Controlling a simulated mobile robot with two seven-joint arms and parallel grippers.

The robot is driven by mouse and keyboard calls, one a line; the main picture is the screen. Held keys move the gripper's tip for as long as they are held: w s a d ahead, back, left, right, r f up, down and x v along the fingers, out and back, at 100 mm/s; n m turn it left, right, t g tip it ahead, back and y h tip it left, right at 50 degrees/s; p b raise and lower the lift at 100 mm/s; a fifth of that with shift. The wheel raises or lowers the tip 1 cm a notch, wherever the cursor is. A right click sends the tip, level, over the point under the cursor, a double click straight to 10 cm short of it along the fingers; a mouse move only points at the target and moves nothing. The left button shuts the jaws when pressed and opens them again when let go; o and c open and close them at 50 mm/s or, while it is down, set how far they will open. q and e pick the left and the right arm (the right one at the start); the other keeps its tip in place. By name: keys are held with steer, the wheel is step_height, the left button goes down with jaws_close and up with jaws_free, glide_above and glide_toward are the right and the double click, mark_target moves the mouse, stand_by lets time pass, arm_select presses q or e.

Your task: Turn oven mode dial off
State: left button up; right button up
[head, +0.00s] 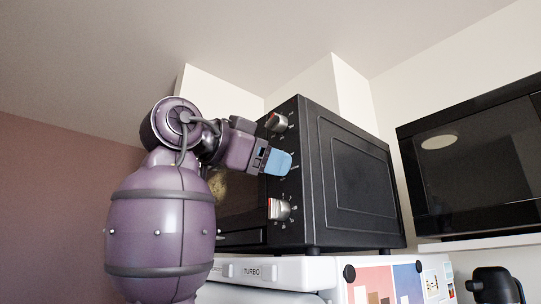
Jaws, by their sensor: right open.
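The black oven (345,185) stands on a white appliance, with its control strip facing left. An upper silver dial (277,122) and a lower silver dial (278,209) show on that strip, with white marks around them. I cannot read which is the mode dial. My right gripper (284,163), with blue fingertips, is in front of the strip between these two dials. It is open, though its fingers overlap in this view. It hides the middle of the strip, and I cannot tell whether it touches anything. My left gripper is out of view.
The white appliance (290,270) below is marked TURBO and has pictures and black round magnets on its side. A black microwave-like box (470,160) stands on a shelf at the right. A dark object (495,285) is at the lower right.

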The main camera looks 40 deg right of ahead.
steer(key=shift+d, duration=0.5)
steer(key=c, duration=0.9)
